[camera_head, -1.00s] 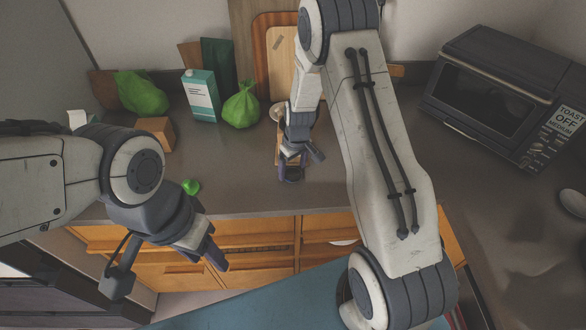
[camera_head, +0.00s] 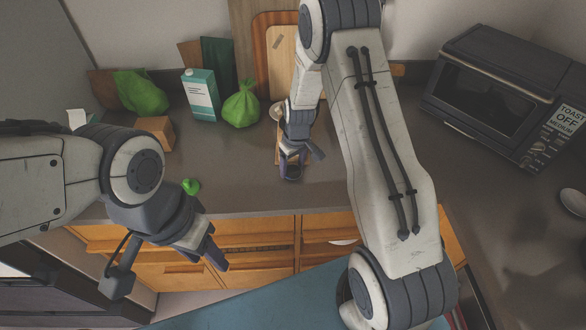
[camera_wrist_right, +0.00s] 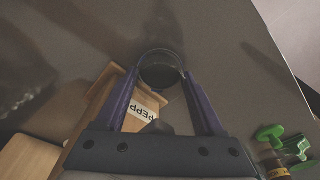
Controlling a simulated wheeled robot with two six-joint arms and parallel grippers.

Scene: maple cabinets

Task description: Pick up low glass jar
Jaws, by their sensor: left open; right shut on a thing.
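The low glass jar (camera_wrist_right: 161,70) is small and round with dark glass or contents. In the right wrist view it sits between the tips of my right gripper (camera_wrist_right: 160,78), one finger against each side. In the head view the jar (camera_head: 291,173) shows small and dark near the counter's front edge, below my right gripper (camera_head: 298,155), which partly covers it. I cannot tell whether the jar still touches the counter. My left gripper (camera_head: 213,254) is open and empty, in front of the drawers.
A green item (camera_head: 190,187) lies left on the counter. A carton (camera_head: 201,96), green bags (camera_head: 241,105) and a wooden block (camera_head: 155,132) stand behind. A toaster oven (camera_head: 495,93) is at right.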

